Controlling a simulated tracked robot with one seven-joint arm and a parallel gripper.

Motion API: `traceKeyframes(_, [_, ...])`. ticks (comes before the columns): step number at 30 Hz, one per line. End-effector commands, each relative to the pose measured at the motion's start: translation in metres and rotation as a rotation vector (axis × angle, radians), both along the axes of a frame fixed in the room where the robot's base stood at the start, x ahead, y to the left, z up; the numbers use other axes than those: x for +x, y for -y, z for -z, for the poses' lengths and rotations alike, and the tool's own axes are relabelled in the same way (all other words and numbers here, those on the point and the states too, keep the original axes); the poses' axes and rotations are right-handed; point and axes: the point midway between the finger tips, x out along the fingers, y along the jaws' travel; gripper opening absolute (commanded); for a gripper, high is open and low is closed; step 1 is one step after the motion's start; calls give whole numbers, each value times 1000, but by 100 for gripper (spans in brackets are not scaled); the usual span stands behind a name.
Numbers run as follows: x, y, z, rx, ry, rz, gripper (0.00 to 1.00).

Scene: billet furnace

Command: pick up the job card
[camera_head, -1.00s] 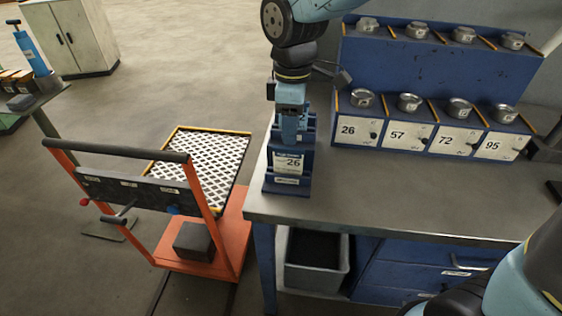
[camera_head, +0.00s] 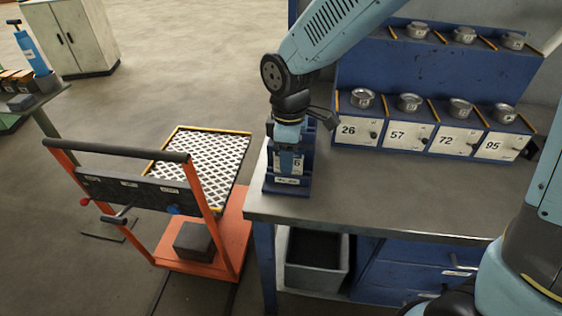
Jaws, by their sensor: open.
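The job card (camera_head: 299,168) is white with a black number, of which a 6 shows. It stands in a blue holder (camera_head: 288,187) at the left end of the workbench. My gripper (camera_head: 287,170) points down right at the card and covers its left and middle part. The jaws are open, but the fingertips are small and I cannot tell whether they touch the card or straddle it.
A blue rack (camera_head: 430,78) with metal cups and doors numbered 26, 57, 72 and 95 stands at the back of the workbench (camera_head: 400,190). An orange trolley (camera_head: 222,238) with a mesh top stands left of the bench. The bench front is clear.

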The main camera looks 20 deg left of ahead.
Motion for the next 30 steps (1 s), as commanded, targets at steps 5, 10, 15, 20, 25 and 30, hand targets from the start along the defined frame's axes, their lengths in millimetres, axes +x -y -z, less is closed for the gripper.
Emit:
traceKeyframes(5, [0,0,0,0,0,0,37])
traceKeyframes(10, [0,0,0,0,0,1,20])
traceKeyframes(15, [0,0,0,0,0,1,4])
traceKeyframes(20, [0,1,0,0,0,1,0])
traceKeyframes(25, [1,1,0,0,0,1,0])
traceKeyframes(30, [1,1,-4,1,2,2,0])
